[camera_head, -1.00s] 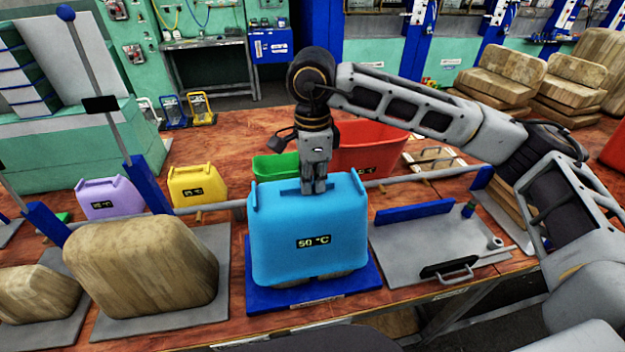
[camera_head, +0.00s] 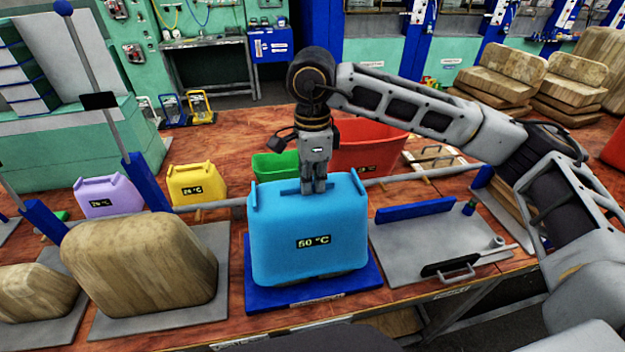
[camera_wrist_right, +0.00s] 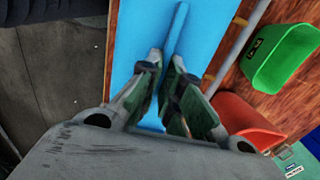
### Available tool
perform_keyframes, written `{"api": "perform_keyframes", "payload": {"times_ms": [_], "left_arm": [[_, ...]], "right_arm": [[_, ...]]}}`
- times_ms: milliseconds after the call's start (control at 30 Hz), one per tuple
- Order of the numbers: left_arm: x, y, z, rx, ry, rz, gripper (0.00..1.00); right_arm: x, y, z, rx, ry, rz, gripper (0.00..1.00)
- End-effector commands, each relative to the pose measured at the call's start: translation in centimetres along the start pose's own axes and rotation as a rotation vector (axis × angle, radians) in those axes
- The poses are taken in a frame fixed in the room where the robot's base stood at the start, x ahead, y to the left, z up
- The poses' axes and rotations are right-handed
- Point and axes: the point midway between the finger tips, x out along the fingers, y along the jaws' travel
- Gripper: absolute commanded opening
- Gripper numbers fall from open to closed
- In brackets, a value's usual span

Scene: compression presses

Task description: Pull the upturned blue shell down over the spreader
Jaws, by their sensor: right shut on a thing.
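The blue shell (camera_head: 275,220), labelled 50 °C, stands upside down in the middle of the head view, open side down. It sits over the spreader, which it hides almost completely; only a thin brown sliver shows under its lower edge, just above the dark blue base plate (camera_head: 372,275). My right gripper (camera_head: 313,188) points straight down at the middle of the shell's top and is shut on its raised ridge. In the right wrist view the fingers (camera_wrist_right: 166,68) close around the ridge of the blue shell (camera_wrist_right: 148,28). My left gripper is out of view.
A large wooden form (camera_head: 140,265) on a grey plate stands to the left. A grey plate (camera_head: 430,245) with a black handle lies to the right. Red (camera_head: 370,148) and green (camera_head: 272,166) bins, a yellow shell (camera_head: 197,184) and a purple shell (camera_head: 108,197) stand behind.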

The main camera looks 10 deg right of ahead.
Motion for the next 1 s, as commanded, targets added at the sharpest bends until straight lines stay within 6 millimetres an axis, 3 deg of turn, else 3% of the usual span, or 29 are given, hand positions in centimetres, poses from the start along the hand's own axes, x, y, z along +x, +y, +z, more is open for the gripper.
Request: {"api": "perform_keyframes", "payload": {"times_ms": [300,333,533,1000], "left_arm": [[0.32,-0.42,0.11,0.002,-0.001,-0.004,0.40],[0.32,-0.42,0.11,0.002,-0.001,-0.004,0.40],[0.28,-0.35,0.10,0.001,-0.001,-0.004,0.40],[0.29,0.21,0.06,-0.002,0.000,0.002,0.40]], "right_arm": [[0.28,-0.01,0.01,0.000,-0.001,-0.001,0.00],[0.28,-0.01,0.01,0.000,-0.001,-0.001,0.08],[0.26,0.00,0.01,0.000,0.000,0.000,0.32],[-0.21,-0.03,0.03,0.000,0.000,-0.001,0.32]]}}
